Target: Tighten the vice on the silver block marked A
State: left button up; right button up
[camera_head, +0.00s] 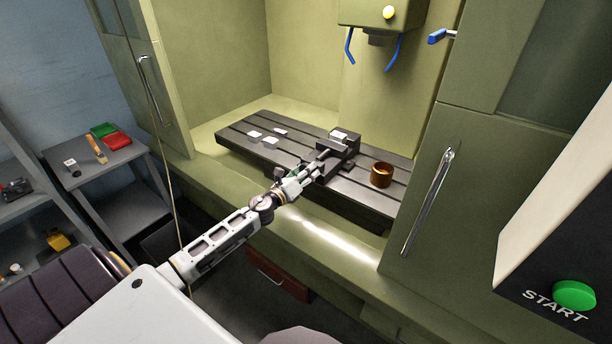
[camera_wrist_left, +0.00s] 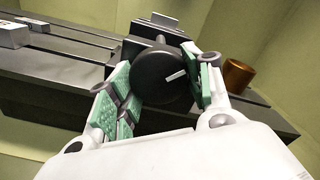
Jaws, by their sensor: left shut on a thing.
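The dark vice (camera_head: 345,146) stands on the slotted machine table, with a silver block (camera_head: 338,135) in its top; any letter on it is too small to read. In the left wrist view the block (camera_wrist_left: 160,19) shows behind the vice's round black knob (camera_wrist_left: 158,78), which has a white mark on its face. My left gripper (camera_head: 316,166) reaches the front of the vice. Its green-padded fingers (camera_wrist_left: 162,88) are shut on the knob, one on each side. My right gripper is in neither view.
A copper-coloured cup (camera_head: 381,175) stands on the table (camera_head: 232,137) just right of the vice. Several light blocks (camera_head: 270,142) lie left of it. The spindle head (camera_head: 380,14) with blue handles hangs above. The cabinet door (camera_head: 440,200) bounds the opening on the right.

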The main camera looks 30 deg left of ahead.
pick_arm(q)
jog(key=m, duration=0.2)
jog(key=shift+m, duration=0.4)
jog(key=m, duration=0.2)
jog(key=shift+a+m, duration=0.1)
jog(key=shift+m, duration=0.3)
jog(key=m, duration=0.2)
jog(key=shift+m, duration=0.4)
jog(key=m, duration=0.2)
jog(key=shift+a+m+p, duration=0.1)
jog(key=shift+m+p, duration=0.2)
jog(key=shift+p, duration=0.05)
jog(key=m+p, duration=0.2)
jog(key=m, duration=0.2)
jog(key=shift+r, duration=0.15)
jog(key=m+p, duration=0.1)
jog(key=m, duration=0.2)
jog(key=shift+a+p, duration=0.1)
jog(key=shift+p, duration=0.2)
jog(key=m+p, duration=0.2)
jog(key=m, duration=0.2)
jog(key=shift+r+m+p, duration=0.1)
jog(key=shift+m+p, duration=0.9)
jog(key=shift+m, duration=0.6)
